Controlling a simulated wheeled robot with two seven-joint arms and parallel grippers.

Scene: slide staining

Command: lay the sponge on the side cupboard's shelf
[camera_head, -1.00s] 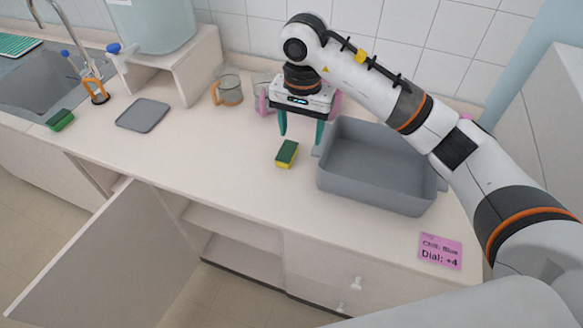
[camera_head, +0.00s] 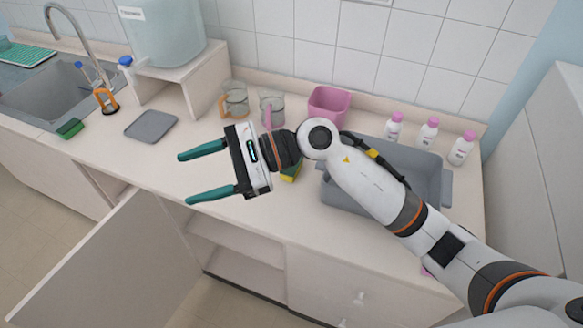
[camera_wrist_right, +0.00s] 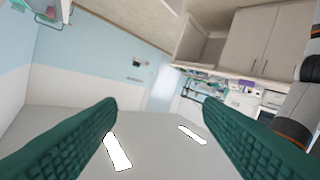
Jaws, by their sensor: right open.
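The yellow and green sponge (camera_head: 290,172) lies on the counter left of the grey basin, partly hidden behind my right wrist. My right gripper (camera_head: 185,178) is open and empty, with its teal fingers pointing left above the counter, to the left of the sponge. The fingers also show apart in the right wrist view (camera_wrist_right: 160,105), with nothing between them. A cupboard below the counter stands open, with its door (camera_head: 110,262) swung out at the lower left and a pale shelf (camera_head: 225,238) inside. My left gripper is out of view.
The grey basin (camera_head: 448,188) stands at the right of the counter, with white bottles (camera_head: 429,133) and a pink bin (camera_head: 328,104) behind it. Glass mugs (camera_head: 234,98) stand at the back. A grey tray (camera_head: 151,126) and a green block (camera_head: 70,129) lie at the left.

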